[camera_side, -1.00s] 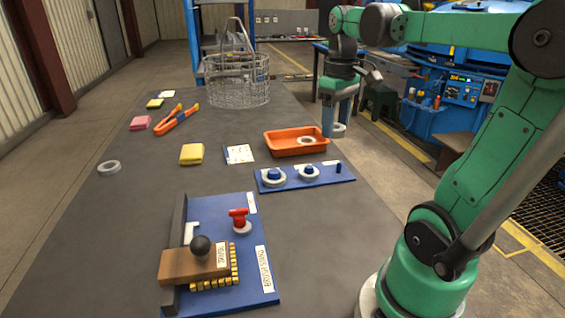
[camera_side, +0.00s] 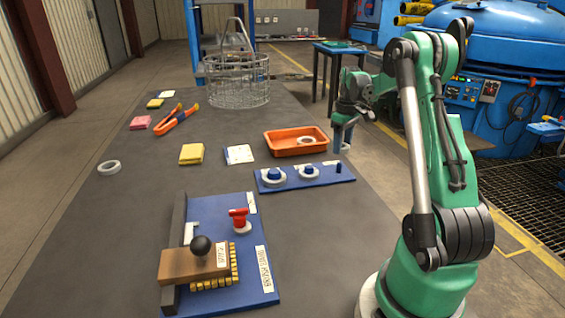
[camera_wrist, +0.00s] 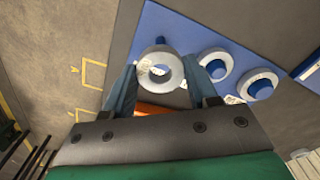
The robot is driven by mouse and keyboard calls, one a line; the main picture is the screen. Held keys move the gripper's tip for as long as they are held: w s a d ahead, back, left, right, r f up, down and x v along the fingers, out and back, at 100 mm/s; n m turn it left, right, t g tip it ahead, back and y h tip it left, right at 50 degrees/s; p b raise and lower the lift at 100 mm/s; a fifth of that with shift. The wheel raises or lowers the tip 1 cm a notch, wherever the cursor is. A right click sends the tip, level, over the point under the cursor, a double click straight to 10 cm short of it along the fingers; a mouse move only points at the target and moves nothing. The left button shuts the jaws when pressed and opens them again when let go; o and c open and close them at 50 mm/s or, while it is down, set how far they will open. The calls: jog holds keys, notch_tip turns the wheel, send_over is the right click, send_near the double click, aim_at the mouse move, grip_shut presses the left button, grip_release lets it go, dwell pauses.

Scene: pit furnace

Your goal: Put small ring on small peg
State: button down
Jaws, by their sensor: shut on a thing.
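My gripper (camera_side: 343,148) is in the side view above the right end of the blue peg board (camera_side: 320,180). Its blue fingers are shut on a small pale ring, which shows between the fingertips in the wrist view (camera_wrist: 160,70). The ring is hard to make out in the side view. The small blue peg (camera_side: 339,168) stands bare at the board's right end, below the fingers. Its top (camera_wrist: 160,40) shows just beyond the ring in the wrist view; the ring is apart from it, not around it. The other two pegs (camera_side: 274,173) (camera_side: 309,170) carry pale rings.
An orange tray (camera_side: 268,146) with a pale ring in it sits close behind the board. The table's right edge is close.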

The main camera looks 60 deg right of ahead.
aim_at(340, 163)
jog(key=shift+f, duration=2.65)
jog(key=shift+f, duration=0.6)
jog(key=c, duration=0.5)
grip_release()
jog(key=shift+c, duration=0.2)
notch_tip(340, 163, up, 11)
